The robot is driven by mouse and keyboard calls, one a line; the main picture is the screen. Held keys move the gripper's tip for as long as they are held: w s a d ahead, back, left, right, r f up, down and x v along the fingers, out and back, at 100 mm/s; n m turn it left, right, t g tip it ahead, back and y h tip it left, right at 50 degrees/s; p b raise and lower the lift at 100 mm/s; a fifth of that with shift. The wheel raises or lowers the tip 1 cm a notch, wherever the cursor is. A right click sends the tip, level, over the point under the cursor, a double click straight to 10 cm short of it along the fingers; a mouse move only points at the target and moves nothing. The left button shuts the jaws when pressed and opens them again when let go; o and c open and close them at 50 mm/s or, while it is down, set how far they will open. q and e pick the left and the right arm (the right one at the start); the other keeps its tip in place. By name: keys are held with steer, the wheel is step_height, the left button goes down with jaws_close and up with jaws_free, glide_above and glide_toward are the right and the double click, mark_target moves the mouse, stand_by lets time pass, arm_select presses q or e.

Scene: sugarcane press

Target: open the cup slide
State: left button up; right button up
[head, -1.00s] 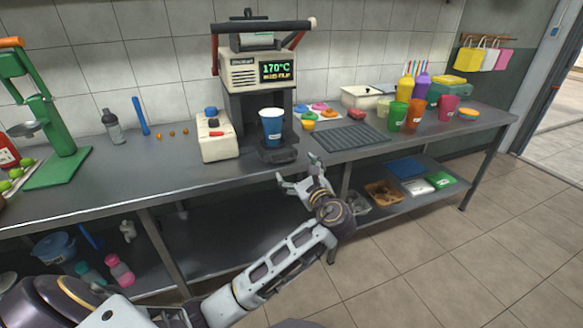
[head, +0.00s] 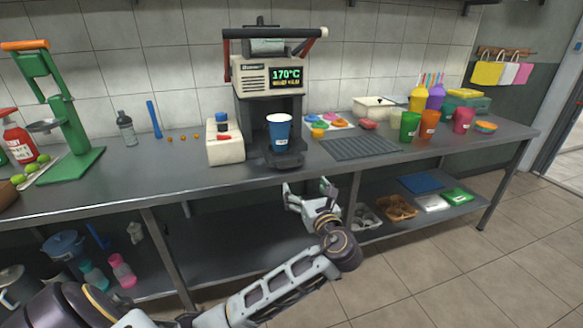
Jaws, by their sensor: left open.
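The cup sealing machine (head: 262,78) stands against the wall on the metal counter, its display reading 170°C. A blue cup (head: 279,132) with a white rim stands upright at its front, over the dark cup slide (head: 283,160) low in the machine. The slide seems pushed in, but I cannot be sure. My left gripper (head: 307,187) is open and empty, in front of and below the counter's front edge in the picture. It appears apart from the slide. My right gripper is not in view.
A cream box (head: 225,148) with a blue knob stands left of the machine, and a dark ribbed mat (head: 360,147) lies to the right. Green (head: 410,126) and orange (head: 429,124) cups stand farther right. A lower shelf (head: 235,243) runs under the counter.

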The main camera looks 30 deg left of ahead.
mark_target(291, 166)
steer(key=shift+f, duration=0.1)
arm_select(q)
steer(key=shift+b+x, duration=2.15)
steer(key=shift+x, duration=4.7)
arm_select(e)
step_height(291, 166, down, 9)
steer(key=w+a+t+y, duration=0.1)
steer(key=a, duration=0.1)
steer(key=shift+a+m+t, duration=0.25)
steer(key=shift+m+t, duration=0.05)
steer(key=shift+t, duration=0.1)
